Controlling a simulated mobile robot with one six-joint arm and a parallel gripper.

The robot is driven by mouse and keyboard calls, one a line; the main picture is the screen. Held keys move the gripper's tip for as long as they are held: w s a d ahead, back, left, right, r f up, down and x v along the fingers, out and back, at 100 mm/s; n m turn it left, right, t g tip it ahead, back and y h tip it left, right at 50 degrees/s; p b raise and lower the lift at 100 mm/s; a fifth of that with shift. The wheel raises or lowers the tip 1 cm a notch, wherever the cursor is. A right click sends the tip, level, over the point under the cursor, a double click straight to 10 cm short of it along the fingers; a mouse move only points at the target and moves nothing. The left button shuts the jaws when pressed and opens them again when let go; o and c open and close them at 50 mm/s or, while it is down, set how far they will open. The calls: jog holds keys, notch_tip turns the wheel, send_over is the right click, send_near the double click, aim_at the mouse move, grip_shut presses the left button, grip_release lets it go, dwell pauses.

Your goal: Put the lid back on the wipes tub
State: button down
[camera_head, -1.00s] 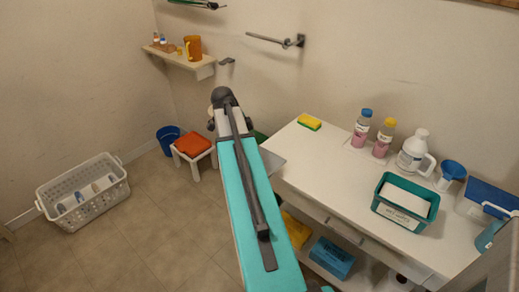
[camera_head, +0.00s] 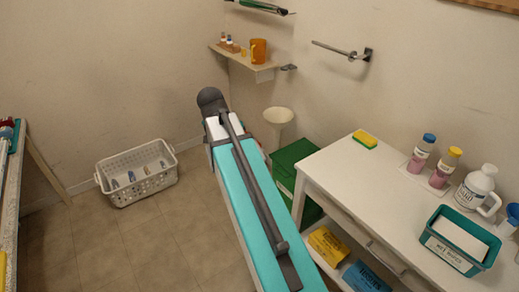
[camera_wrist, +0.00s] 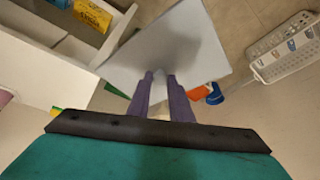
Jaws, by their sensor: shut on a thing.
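The wipes tub (camera_head: 430,243) is a teal open box with a label on its front, standing on the white table at the right of the head view. White contents show inside its open top. My gripper (camera_wrist: 160,78) is shut on a flat pale grey panel, which looks like the lid (camera_wrist: 178,42). It holds the panel out in front, clear of the table and over the floor in the wrist view. In the head view my arm hides the gripper and the panel.
The white table (camera_head: 360,190) also bears a sponge (camera_head: 365,139), two pink bottles and a white jug (camera_head: 475,188). A green bin (camera_head: 296,165) stands at its left end. A white basket (camera_head: 138,172) is on the floor. A counter edge (camera_head: 12,220) shows at far left.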

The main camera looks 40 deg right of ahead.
jog(key=w+a+r+n+t+y, duration=0.1)
jog(key=w+a+r+n+y, duration=0.1)
jog(key=a+n, duration=0.4)
jog(key=w+a+r+n+t+y, duration=0.1)
jog(key=a+n, duration=0.5)
jog(key=a, duration=1)
notch_tip(320, 180, up, 4)
jog(key=shift+w+f+y, duration=0.1)
jog(key=shift+w+y, duration=0.4)
jog(key=shift+w, duration=0.7)
